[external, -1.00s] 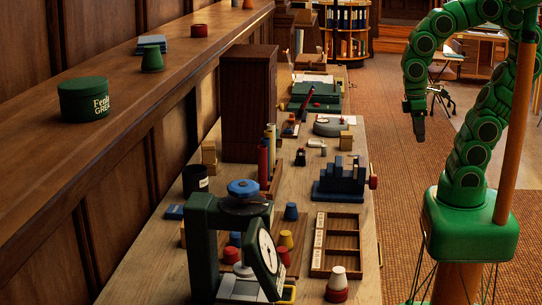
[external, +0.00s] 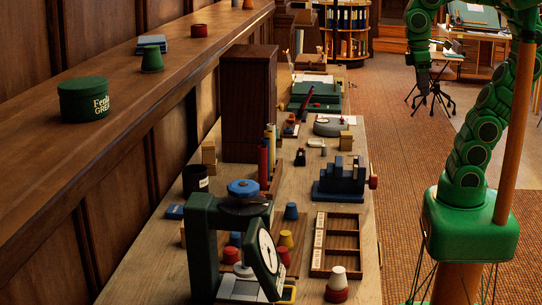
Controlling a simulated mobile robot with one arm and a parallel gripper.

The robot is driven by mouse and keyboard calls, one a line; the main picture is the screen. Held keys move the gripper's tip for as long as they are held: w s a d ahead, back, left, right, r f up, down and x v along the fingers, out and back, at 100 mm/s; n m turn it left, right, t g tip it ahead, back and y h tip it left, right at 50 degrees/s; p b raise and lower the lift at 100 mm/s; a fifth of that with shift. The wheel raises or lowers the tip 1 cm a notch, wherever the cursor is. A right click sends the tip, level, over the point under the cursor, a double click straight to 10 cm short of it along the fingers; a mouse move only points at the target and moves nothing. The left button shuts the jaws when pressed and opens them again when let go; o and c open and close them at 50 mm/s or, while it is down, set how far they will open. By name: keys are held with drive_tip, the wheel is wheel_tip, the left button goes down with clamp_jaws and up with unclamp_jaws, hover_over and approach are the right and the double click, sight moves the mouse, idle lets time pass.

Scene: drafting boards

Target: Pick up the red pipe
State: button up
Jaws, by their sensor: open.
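A red upright pipe (external: 263,164) stands in a wooden rack (external: 275,180) on the long bench, in front of a tall dark wooden cabinet. A yellow and a blue pipe stand close behind it, and its lower end is partly hidden. A thin dark red stick (external: 307,101) leans farther back on the bench. My gripper (external: 421,88) hangs pointing down over the floor to the right of the bench, well apart from the pipe. It is open and empty, small and dark in this view.
A green dial scale (external: 202,240) stands at the front of the bench. A dark blue vise (external: 341,180) and a compartment tray (external: 337,268) lie near its right edge. The tall cabinet (external: 248,105) and a raised wooden ledge (external: 130,90) bound the left. The carpet to the right is open.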

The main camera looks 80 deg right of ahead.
drive_tip(key=w+a+r+n+t+y, duration=0.35)
drive_tip(key=w+a+r, duration=0.25)
drive_tip(key=w+a, duration=0.6)
drive_tip(key=w+a+r+n+t+y, duration=0.2)
drive_tip(key=w+a+r+t+y, duration=0.35)
drive_tip(key=w+a, duration=0.65)
drive_tip(key=w+a+r+t, duration=0.2)
drive_tip(key=w+r+t, duration=0.15)
drive_tip(key=w, duration=0.35)
drive_tip(key=m+t+h, duration=0.2)
drive_tip(key=m+h, duration=0.8)
drive_tip(key=h, duration=0.4)
hover_over(266, 157)
drive_tip(key=s+a, duration=0.2)
drive_tip(key=s, duration=0.2)
wheel_tip(266, 157, down, 12)
drive_tip(key=f, duration=2.2)
drive_tip(key=shift+w+d+f, duration=0.2)
drive_tip(key=shift+d+f, duration=0.05)
drive_tip(key=x, duration=0.7)
drive_tip(key=shift+d+f, duration=0.3)
drive_tip(key=shift+f, duration=0.25)
